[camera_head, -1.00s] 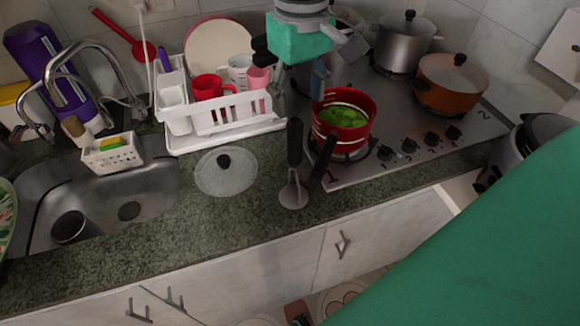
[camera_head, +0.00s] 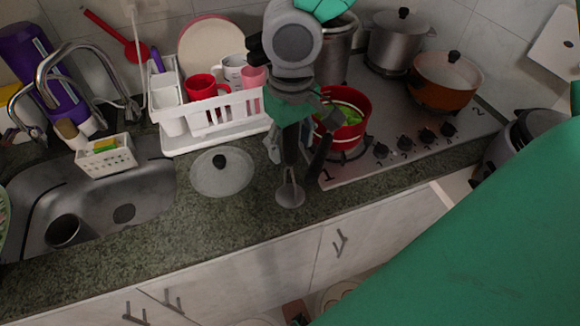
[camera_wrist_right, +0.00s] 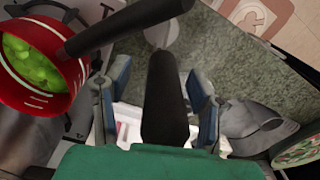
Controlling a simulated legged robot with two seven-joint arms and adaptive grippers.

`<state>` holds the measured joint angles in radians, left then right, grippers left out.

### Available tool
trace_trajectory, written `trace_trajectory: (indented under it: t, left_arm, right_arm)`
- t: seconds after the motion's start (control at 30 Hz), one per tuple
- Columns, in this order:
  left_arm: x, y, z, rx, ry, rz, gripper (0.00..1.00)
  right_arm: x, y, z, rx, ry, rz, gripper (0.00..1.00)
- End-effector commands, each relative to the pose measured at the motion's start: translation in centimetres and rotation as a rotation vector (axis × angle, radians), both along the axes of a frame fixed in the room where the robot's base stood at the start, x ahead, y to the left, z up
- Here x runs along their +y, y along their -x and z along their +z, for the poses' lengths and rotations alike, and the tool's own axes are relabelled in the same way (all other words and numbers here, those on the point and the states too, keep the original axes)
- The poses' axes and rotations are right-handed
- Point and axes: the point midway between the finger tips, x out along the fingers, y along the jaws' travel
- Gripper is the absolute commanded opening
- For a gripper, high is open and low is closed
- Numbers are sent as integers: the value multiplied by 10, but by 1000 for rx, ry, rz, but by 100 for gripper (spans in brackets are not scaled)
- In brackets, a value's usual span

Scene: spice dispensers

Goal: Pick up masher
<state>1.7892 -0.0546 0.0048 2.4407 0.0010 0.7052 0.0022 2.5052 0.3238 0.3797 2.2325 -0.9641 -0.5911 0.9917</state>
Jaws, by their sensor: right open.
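The masher (camera_head: 290,193) lies on the granite counter with its grey head toward the front edge. Its black handle is mostly hidden behind my right gripper (camera_head: 291,147) in the head view. In the right wrist view, the masher's black handle (camera_wrist_right: 165,100) runs between the two spread fingers of my right gripper (camera_wrist_right: 158,85), and its grey head (camera_wrist_right: 162,32) lies beyond. The fingers stand on either side of the handle with gaps visible. My left gripper is not in view.
The red pot (camera_head: 352,135) with green contents stands on the stove, its black handle (camera_head: 320,158) close to my right gripper. A glass lid (camera_head: 222,180) lies to the left. A white dish rack (camera_head: 215,137) stands behind. The counter front is clear.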

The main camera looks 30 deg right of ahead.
Motion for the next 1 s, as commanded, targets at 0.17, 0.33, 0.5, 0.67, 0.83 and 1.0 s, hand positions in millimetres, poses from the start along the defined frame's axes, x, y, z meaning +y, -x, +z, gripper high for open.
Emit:
trace_trajectory:
  t: [0.17,0.33,0.5,0.67,0.83,1.0]
  left_arm:
    - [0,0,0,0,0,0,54]
    - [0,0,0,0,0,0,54]
    - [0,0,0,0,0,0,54]
    - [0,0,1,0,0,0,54]
    - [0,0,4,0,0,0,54]
    - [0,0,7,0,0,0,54]
  right_arm:
    - [0,0,0,0,1,0,11]
    - [0,-1,0,0,0,0,0]
    - [0,-1,1,0,0,0,0]
    - [0,-1,8,-3,1,-1,0]
    - [0,-1,33,-6,-1,-1,0]
    - [0,-2,77,-8,0,-1,0]
